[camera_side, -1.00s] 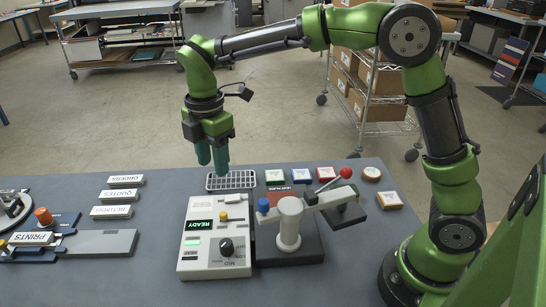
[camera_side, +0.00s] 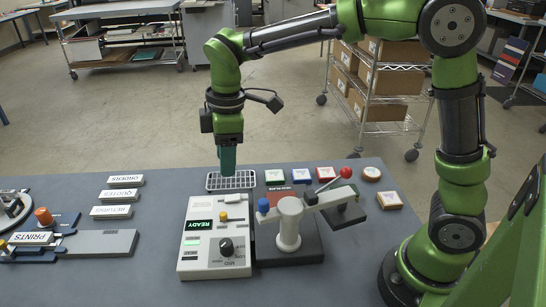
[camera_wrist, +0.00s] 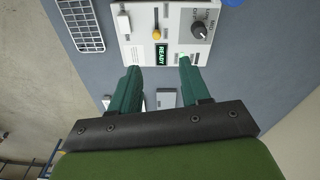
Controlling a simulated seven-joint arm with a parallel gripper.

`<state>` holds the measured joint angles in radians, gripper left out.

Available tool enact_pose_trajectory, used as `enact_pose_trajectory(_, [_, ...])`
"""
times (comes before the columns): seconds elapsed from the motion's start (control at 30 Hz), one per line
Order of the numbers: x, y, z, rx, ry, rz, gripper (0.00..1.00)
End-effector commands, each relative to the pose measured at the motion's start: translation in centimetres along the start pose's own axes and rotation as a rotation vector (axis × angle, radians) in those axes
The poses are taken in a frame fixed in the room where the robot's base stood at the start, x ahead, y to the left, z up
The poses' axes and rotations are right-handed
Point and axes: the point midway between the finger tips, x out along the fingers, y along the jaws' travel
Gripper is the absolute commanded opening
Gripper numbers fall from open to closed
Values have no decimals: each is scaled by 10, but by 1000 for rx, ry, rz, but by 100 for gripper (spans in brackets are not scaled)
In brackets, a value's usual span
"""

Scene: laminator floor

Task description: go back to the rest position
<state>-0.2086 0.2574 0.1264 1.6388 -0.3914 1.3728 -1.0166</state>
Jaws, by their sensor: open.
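The same control box (camera_side: 214,262) stands on the table in the side view. The fingers are above it, not touching it.
A lever press (camera_side: 289,225) with a red-knobbed handle stands right of the box. Several coloured tiles (camera_side: 302,174) lie behind it. Label blocks (camera_side: 118,195) and a PRINTS fixture (camera_side: 100,243) are at left. A wire shelf (camera_side: 385,85) with cartons stands behind the table. The air above the table is open.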

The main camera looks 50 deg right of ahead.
Motion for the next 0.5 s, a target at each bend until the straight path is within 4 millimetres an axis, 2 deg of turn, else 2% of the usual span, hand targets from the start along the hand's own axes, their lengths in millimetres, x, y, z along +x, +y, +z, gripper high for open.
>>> enact_pose_trajectory(0.1, [-18,-13,38,334,92,34,46])
enact_pose_trajectory(0.3, [-35,-38,100,850,281,47,46])
enact_pose_trajectory(0.5, [-40,-63,151,1193,471,28,46])
